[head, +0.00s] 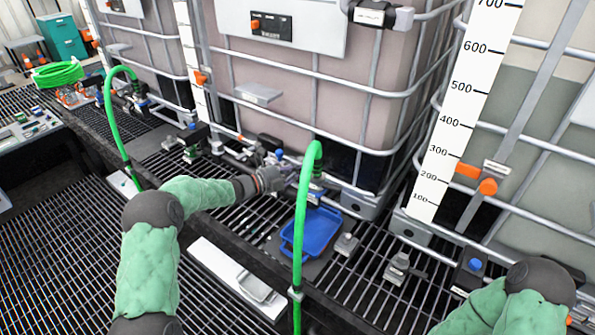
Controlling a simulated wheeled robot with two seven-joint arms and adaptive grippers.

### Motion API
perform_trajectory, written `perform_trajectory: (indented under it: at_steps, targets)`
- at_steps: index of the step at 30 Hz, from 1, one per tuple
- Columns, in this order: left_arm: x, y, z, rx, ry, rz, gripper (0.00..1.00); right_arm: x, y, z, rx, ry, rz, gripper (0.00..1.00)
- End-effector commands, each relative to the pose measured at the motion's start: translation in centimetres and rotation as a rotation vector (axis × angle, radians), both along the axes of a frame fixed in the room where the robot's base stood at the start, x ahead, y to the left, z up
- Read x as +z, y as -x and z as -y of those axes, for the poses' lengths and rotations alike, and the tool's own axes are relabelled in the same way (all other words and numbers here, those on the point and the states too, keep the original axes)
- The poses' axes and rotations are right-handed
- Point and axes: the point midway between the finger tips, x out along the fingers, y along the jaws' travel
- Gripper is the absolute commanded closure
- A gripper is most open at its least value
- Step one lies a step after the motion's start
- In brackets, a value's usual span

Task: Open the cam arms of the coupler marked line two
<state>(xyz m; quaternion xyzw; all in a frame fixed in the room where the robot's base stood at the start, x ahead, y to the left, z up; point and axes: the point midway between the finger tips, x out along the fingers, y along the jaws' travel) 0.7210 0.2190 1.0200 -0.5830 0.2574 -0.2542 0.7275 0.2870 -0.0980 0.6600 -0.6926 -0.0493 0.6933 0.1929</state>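My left arm reaches in from the left over the grating. My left gripper (274,179) is at the pipework in front of the middle tote, close to a coupler with the upper end of a green hose (304,200). Whether its fingers touch anything, and how far they are apart, is too small to tell. The coupler's cam arms cannot be made out, and no line two mark is readable. A second green hose (112,110) bends into fittings farther left. My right arm shows at the bottom right; its gripper is not in view.
A blue tray (319,231) lies on the grating below the manifold. Caged totes stand behind, with a white scale (462,110) at the right. Small grey fittings (397,268) sit on the grating. A coiled green hose (57,74) lies at the far left.

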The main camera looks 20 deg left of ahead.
Motion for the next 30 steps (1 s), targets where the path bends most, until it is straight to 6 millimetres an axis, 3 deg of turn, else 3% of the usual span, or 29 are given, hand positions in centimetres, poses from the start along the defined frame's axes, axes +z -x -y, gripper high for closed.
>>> perform_trajectory:
  at_steps: [2,16,30]
  targets:
    - [0.0,0.0,0.0,0.000,0.001,0.001,0.71,0.0,0.0,0.0,0.000,0.000,0.000,1.00]
    - [0.2,0.7,-0.8,0.003,-0.001,0.001,0.71,0.0,0.0,0.0,0.000,0.000,0.000,1.00]
    - [0.8,7.1,-6.5,0.003,0.000,0.000,0.71,0.0,0.0,0.0,0.000,0.000,0.000,1.00]
